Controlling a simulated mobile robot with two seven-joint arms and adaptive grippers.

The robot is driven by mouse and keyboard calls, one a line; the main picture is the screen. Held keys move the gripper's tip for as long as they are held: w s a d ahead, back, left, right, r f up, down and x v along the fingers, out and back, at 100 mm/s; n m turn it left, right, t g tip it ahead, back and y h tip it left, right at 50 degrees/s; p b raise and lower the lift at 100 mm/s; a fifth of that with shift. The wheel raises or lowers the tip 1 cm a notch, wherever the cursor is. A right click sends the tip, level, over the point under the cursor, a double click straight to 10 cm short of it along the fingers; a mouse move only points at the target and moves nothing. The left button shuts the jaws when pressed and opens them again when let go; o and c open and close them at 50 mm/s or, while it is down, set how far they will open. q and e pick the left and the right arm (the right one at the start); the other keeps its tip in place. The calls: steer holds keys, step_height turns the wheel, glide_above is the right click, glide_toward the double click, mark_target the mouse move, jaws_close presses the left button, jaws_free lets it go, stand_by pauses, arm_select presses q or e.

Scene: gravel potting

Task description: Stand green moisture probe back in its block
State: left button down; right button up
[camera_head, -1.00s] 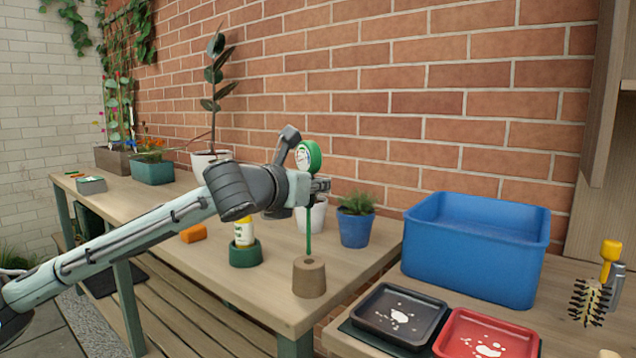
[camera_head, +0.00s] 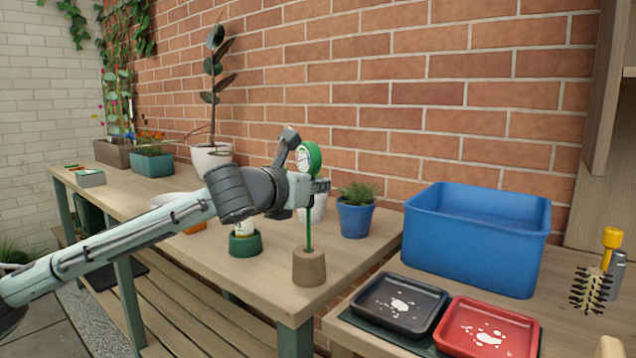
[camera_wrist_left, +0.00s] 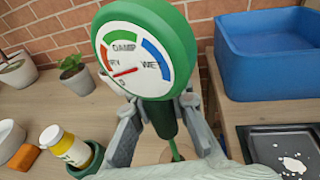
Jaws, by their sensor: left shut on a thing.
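The green moisture probe (camera_head: 309,160) is upright, with its round dial at the top and a thin green stem below. In the left wrist view its dial (camera_wrist_left: 146,48) reads between DRY, DAMP and WET. My left gripper (camera_head: 318,186) is shut on the probe just under the dial; its fingers also show in the wrist view (camera_wrist_left: 160,128). The brown block (camera_head: 309,268) stands on the bench directly below. The stem's lower end meets the block's top and appears to be in its hole; how deep is hidden. My right gripper is out of view.
A green holder (camera_head: 245,244) with a yellow-white bottle stands left of the block. A blue pot (camera_head: 355,218) with a plant stands behind right. A blue bin (camera_head: 477,240), black tray (camera_head: 398,304) and red tray (camera_head: 488,328) are on the right bench.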

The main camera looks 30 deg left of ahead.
arm_select(q)
steer(key=shift+f+b, duration=0.5)
steer(key=shift+f, duration=0.95)
steer(key=shift+f+b, duration=0.4)
steer(key=shift+f, duration=0.15)
steer(key=c, duration=1.4)
jaws_free()
